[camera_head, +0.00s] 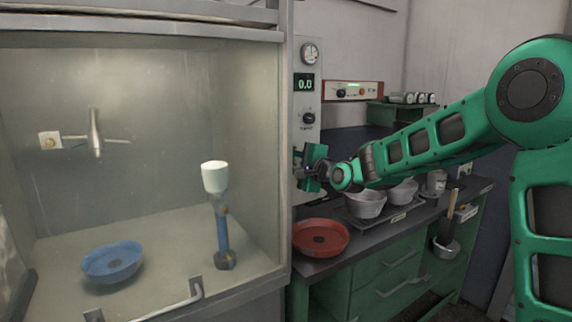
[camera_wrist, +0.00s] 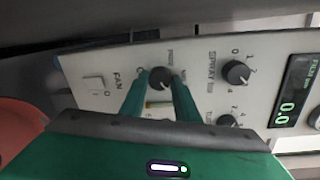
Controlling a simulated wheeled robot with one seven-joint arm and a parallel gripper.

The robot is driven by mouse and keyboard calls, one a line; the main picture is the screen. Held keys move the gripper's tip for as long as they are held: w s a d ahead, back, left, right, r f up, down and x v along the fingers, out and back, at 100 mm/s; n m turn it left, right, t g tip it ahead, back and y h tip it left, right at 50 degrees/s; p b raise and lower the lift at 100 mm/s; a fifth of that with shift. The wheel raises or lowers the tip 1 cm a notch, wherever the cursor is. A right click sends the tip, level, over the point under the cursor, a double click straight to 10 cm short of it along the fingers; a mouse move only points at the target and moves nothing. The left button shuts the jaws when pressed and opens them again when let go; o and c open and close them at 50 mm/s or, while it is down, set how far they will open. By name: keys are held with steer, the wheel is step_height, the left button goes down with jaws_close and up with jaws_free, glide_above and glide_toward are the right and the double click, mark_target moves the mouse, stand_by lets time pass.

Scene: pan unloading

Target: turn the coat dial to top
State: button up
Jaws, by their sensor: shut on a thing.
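My gripper (camera_head: 312,172) is at the front of the upright control panel (camera_head: 307,82), low on it, just right of the glass-fronted cabinet. In the wrist view my gripper's two green fingers (camera_wrist: 161,86) are shut on a round black dial (camera_wrist: 160,75), one finger on each side. I take this as the coat dial, but its small lettering is hard to read. Its pointer direction is not clear. The head view hides this dial behind my gripper.
Beside the held dial are the spray knob (camera_wrist: 236,72), another black knob (camera_wrist: 228,121) and the fan switch (camera_wrist: 95,83). The display (camera_head: 305,84) reads 0.0. A red pan (camera_head: 320,252) lies on the counter below; white bowls (camera_head: 365,209) stand right. The cabinet holds a blue pan (camera_head: 112,277).

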steer(key=shift+w+d+f+m, duration=0.1)
steer(key=shift+d+f+m, duration=0.25)
steer(key=shift+m, duration=0.25)
steer(key=o, duration=1)
steer(key=shift+d, duration=0.1)
steer(key=shift+o, duration=0.2)
steer(key=shift+a+r, duration=0.1)
steer(key=shift+a, duration=0.15)
steer(key=v, duration=1)
steer(key=shift+s+d, duration=0.25)
steer(key=shift+s, duration=0.1)
